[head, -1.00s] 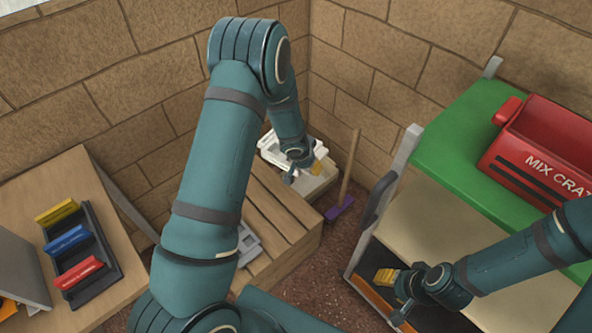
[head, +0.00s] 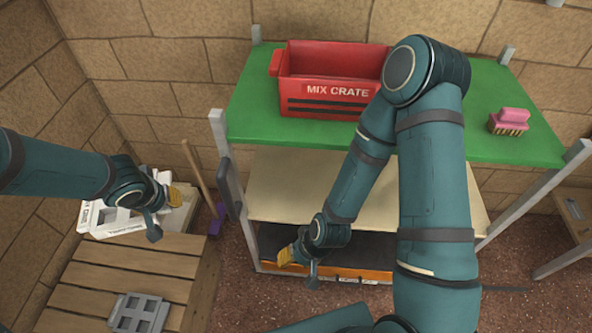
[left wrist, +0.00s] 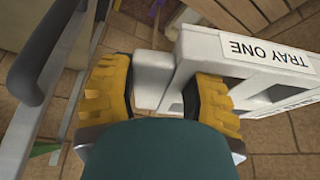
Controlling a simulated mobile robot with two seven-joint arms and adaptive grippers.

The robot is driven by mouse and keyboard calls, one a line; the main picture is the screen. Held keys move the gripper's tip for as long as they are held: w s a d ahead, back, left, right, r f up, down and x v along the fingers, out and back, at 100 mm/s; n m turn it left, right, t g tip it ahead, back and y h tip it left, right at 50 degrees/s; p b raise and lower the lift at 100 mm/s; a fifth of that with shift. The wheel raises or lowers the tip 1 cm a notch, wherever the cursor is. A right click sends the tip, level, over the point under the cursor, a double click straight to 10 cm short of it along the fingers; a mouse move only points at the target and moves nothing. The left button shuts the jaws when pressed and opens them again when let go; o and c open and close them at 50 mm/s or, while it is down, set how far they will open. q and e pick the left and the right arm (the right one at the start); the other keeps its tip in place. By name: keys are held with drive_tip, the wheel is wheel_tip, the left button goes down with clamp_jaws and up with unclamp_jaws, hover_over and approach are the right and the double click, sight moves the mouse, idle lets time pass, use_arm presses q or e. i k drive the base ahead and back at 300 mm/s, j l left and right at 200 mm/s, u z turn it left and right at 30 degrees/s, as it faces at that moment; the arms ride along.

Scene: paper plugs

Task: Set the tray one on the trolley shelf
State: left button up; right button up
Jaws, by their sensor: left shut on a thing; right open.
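Tray one is a white tray with openings (head: 112,220); its label reads TRAY ONE in the left wrist view (left wrist: 225,52). My left gripper (head: 172,198) is shut on its end, with the yellow fingers on either side of a white grip (left wrist: 155,82). In the head view the tray is beside the slatted wooden crate, partly behind my gripper; I cannot tell whether it rests on anything. The trolley has a bare beige middle shelf (head: 290,190), partly hidden by my right arm. My right gripper (head: 290,255) is open and empty at the lower shelf's front.
A red mix crate (head: 330,112) and a pink brush (head: 510,120) stand on the trolley's green top (head: 250,125). A trolley post and dark handle (head: 230,185) lie between the tray and shelf. A grey tray (head: 138,312) lies on the slatted crate (head: 120,272). A broom (head: 200,180) leans nearby.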

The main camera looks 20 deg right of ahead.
sight(305, 184)
drive_tip(key=k+l, duration=0.7)
drive_tip(key=l, duration=0.25)
drive_tip(key=k+l, duration=0.1)
drive_tip(key=l, duration=0.3)
drive_tip(key=l+z, duration=0.1)
drive_tip(key=l, duration=0.5)
